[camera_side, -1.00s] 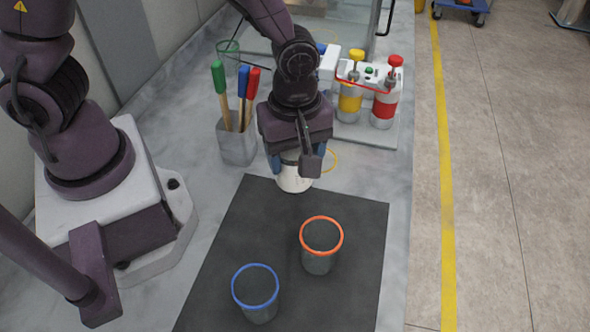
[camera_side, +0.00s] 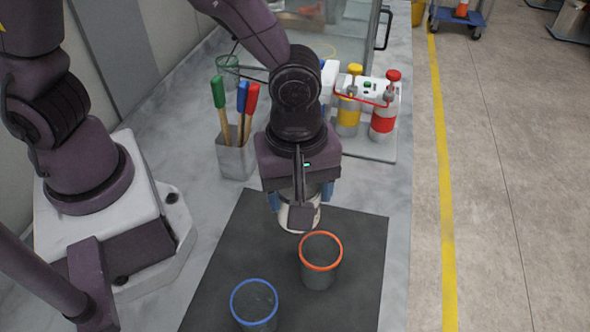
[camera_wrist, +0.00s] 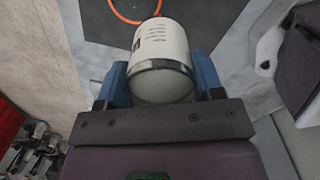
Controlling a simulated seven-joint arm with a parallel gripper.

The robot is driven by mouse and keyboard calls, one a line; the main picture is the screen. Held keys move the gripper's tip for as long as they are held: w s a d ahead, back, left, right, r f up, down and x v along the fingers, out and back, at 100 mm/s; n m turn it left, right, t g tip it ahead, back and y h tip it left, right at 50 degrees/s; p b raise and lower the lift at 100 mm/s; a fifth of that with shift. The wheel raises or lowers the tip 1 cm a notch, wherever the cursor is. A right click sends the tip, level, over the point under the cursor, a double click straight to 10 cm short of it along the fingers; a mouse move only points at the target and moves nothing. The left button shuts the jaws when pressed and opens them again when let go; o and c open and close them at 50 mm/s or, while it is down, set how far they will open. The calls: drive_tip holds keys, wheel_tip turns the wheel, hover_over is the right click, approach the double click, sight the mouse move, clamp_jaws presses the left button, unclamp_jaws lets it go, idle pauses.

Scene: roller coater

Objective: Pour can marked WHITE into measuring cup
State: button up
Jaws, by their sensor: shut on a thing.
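My gripper (camera_side: 298,200) is shut on a white can (camera_side: 290,217), which hangs above the dark mat (camera_side: 205,300). In the wrist view the white can (camera_wrist: 160,48) sits between the blue fingers of my gripper (camera_wrist: 163,82), with small dark print on its side; the marking is too small to read. Two cups stand on the mat. The orange-rimmed cup (camera_side: 320,275) is just in front and to the right of the can, and its orange rim (camera_wrist: 135,18) shows past the can in the wrist view. The blue-rimmed cup (camera_side: 255,315) is nearer the camera at left.
A grey holder (camera_side: 236,158) with green, blue and red handles stands behind left. Yellow-banded (camera_side: 348,115) and red-banded (camera_side: 383,120) bottles stand at back right, near a glass-sided machine (camera_side: 345,35). The mat's right side is clear.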

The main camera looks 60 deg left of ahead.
drive_tip(key=shift+s+d+n+g+y, duration=0.75)
drive_tip(key=shift+s+d+g, duration=0.25)
drive_tip(key=shift+s+d, duration=0.15)
drive_tip(key=shift+a+g+y, duration=0.1)
drive_tip(key=shift+g+y, duration=0.25)
drive_tip(key=shift+g, duration=0.05)
drive_tip(key=shift+f+g+y, duration=0.5)
drive_tip(key=shift+f+g, duration=0.2)
drive_tip(key=shift+f, duration=0.6)
idle(1.0)
drive_tip(key=shift+f, duration=0.15)
idle(0.7)
drive_tip(key=shift+f+y, duration=0.2)
drive_tip(key=shift+y, duration=0.1)
drive_tip(key=shift+f+g+y, duration=0.25)
drive_tip(key=shift+g+y, duration=0.05)
drive_tip(key=shift+g, duration=0.3)
